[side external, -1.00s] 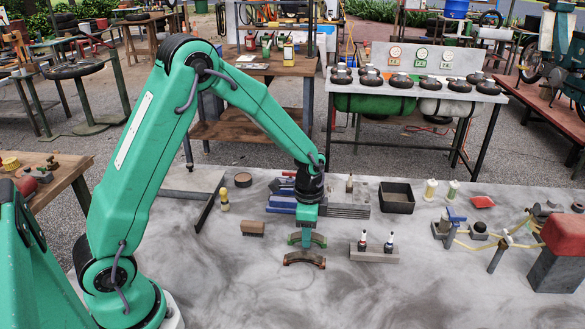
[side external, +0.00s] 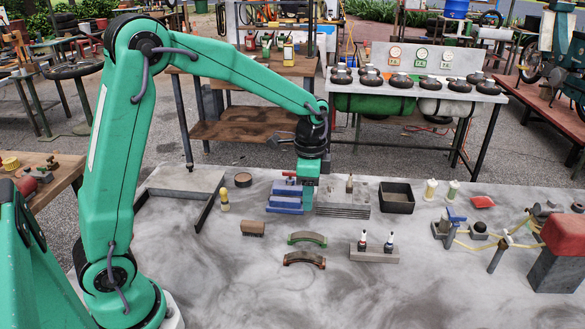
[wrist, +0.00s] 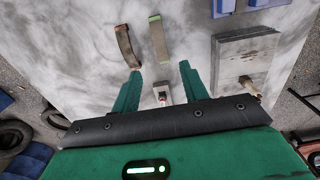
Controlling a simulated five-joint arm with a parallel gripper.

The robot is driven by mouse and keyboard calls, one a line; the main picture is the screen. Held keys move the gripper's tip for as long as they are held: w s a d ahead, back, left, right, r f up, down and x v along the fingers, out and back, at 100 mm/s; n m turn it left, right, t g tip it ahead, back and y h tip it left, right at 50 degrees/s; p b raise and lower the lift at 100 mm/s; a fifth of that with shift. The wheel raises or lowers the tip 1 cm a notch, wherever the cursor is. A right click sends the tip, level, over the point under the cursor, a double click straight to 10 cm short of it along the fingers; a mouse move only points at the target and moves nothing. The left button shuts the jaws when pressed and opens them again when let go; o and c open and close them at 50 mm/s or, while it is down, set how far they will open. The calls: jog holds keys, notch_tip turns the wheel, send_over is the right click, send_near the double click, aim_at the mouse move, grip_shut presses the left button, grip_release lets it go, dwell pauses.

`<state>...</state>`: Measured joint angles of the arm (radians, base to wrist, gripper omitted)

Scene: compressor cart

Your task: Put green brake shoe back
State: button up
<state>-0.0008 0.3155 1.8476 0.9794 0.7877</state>
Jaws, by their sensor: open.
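The green brake shoe (side external: 307,238), a curved brown arc with a green edge, lies on the grey bench top. In the wrist view it is a strip (wrist: 157,40) beyond my fingers. A similar shoe with a reddish-brown edge (side external: 304,259) lies beside it, apart, nearer the side camera. It also shows in the wrist view (wrist: 127,46). My gripper (side external: 307,197) is raised behind the green shoe, by the blue blocks. In the wrist view my two green fingers (wrist: 160,86) stand apart with no shoe between them.
Blue blocks (side external: 285,198) and a stack of grey plates (side external: 342,211) are near my gripper. A grey block (side external: 375,254) with two small bottles stands right of the shoes. A dark open tray (side external: 397,198) is at the back. The front of the bench is clear.

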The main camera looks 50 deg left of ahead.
jog(key=shift+r, duration=0.2)
dwell(0.5)
jog(key=s+r+n+t, duration=0.2)
jog(key=s+r+n, duration=0.2)
jog(key=s, duration=0.6)
jog(key=s+r+n+t, duration=0.3)
jog(key=s+r+n, duration=0.2)
jog(key=s, duration=0.5)
jog(key=shift+s+r+t, duration=0.3)
jog(key=shift+s+r, duration=0.05)
jog(key=shift+r, duration=0.5)
